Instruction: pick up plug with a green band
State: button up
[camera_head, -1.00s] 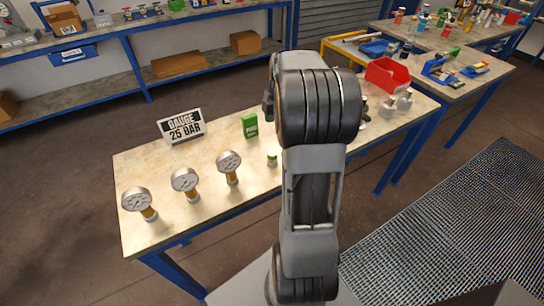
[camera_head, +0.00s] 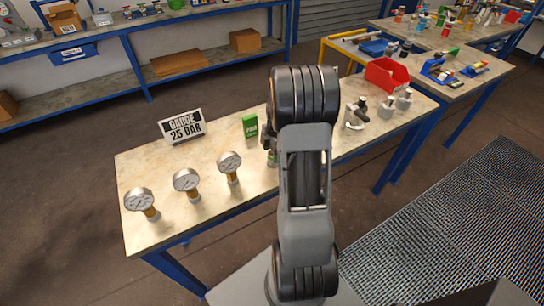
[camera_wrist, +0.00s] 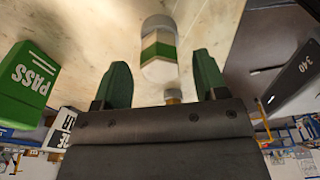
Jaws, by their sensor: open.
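The plug with a green band (camera_wrist: 160,48) shows in the wrist view, with a grey end, a pale body and a green ring. It stands on the table between and slightly beyond the two dark green fingers of my gripper (camera_wrist: 161,66). The fingers are open, with a gap on each side of the plug. In the head view, my arm hides most of the gripper, and only a sliver of the plug (camera_head: 271,160) shows at the arm's left edge.
A green PASS box (camera_head: 250,126), a gauge sign (camera_head: 182,127) and three pressure gauges (camera_head: 187,182) stand left of my arm on the table (camera_head: 215,205). Metal fittings (camera_head: 357,113) and a red bin (camera_head: 387,76) are to the right.

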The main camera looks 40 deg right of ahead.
jog(key=shift+f, duration=0.6)
jog(key=shift+c, duration=0.2)
jog(key=c, duration=1)
